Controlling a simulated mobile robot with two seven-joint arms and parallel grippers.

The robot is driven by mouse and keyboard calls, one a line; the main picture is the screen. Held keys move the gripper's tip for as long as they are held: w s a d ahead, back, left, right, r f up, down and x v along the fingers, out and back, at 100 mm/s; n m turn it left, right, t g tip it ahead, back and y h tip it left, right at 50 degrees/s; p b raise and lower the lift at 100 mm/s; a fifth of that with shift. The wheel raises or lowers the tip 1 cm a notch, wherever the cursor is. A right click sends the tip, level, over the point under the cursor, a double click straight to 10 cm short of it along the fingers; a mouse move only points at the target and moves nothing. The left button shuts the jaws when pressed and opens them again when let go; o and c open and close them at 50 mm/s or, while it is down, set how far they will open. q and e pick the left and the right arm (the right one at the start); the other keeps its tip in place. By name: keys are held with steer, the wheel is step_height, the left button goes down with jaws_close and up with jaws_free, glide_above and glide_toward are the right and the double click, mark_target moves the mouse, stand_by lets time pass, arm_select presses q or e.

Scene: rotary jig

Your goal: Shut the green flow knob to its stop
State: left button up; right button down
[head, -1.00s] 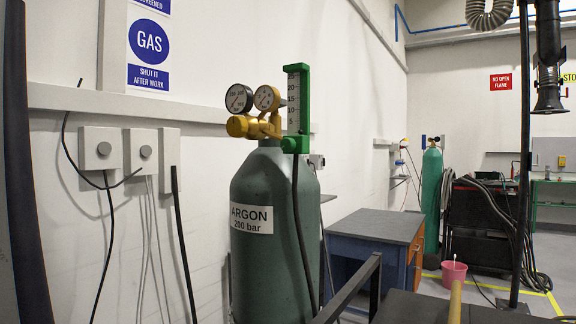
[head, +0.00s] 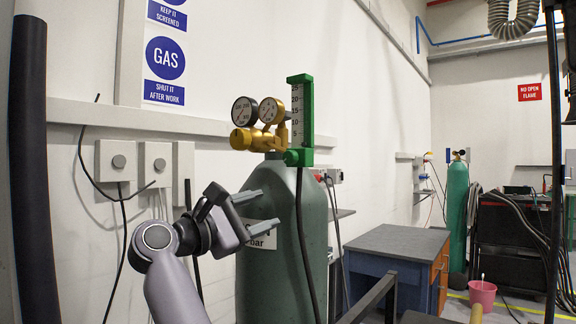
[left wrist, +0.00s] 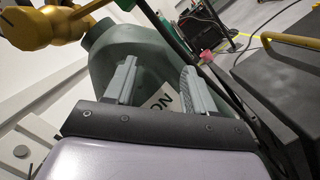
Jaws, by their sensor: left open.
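The green flow knob (head: 298,157) looks like the green block at the foot of the green-backed flow gauge (head: 302,115); I cannot make out its turn position. The gauge stands upright on the brass regulator (head: 262,138), above the dark green argon cylinder (head: 310,230). My left gripper (head: 268,208) is open, in front of the cylinder, below and left of the knob, and hides part of the label. In the left wrist view the open fingers (left wrist: 160,68) have nothing between them but the cylinder (left wrist: 152,52) behind. The brass regulator (left wrist: 30,28) shows at upper left. My right gripper is out of view.
Two round dial gauges (head: 244,111) sit left of the flow gauge. A black hose (head: 301,240) hangs down the cylinder. Wall boxes (head: 118,161) are at left. A blue cabinet (head: 385,270) stands right, behind the cylinder. Space right of the flow gauge looks free.

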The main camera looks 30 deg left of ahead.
mark_target(287, 158)
arm_select(q)
steer(key=s+d+r+n+t+h, duration=0.1)
steer(key=s+r+h, duration=0.2)
steer(key=r, duration=0.4)
steer(key=x, duration=0.2)
steer(key=p+x, duration=0.1)
steer(key=x, duration=0.1)
steer(key=p+x, duration=0.1)
steer(key=x, duration=0.1)
steer(key=shift+d+r, duration=0.1)
steer(key=shift+r, duration=0.25)
steer(key=shift+w+d, duration=0.1)
steer(key=shift+w, duration=0.3)
jaws_close()
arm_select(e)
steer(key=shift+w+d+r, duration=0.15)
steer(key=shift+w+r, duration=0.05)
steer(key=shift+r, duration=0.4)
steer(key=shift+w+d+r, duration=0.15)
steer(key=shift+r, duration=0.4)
